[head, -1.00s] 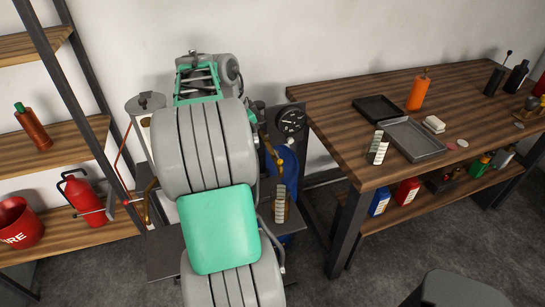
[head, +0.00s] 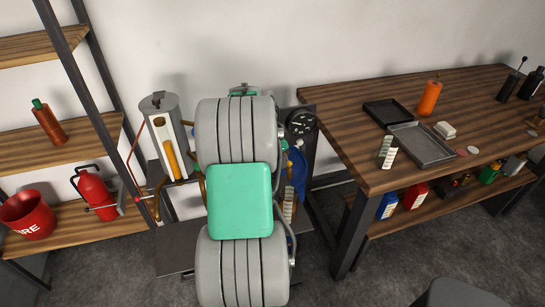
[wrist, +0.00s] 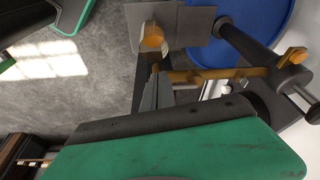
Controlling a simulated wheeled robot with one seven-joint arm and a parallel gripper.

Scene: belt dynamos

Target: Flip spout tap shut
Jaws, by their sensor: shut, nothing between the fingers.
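A brass tap-like fitting (wrist: 215,75) with a bar shows in the wrist view, running right to a squared end beside a dark pipe. I cannot tell for sure whether it is the spout tap, or whether it is open. My gripper (wrist: 157,85) is shut and empty. Its grey fingers stand close to the left end of the brass bar; whether they touch it is unclear. A round brass end (wrist: 152,37) in a grey bracket shows just above the fingers. In the head view my arm hides the gripper and most of the fitting.
A grey can (head: 160,105) with a yellow tube stands left of my arm. A gauge (head: 300,122) and a blue tank (head: 298,170) are to the right. A wooden workbench (head: 350,160) with trays and bottles stands at right, shelves (head: 75,145) at left.

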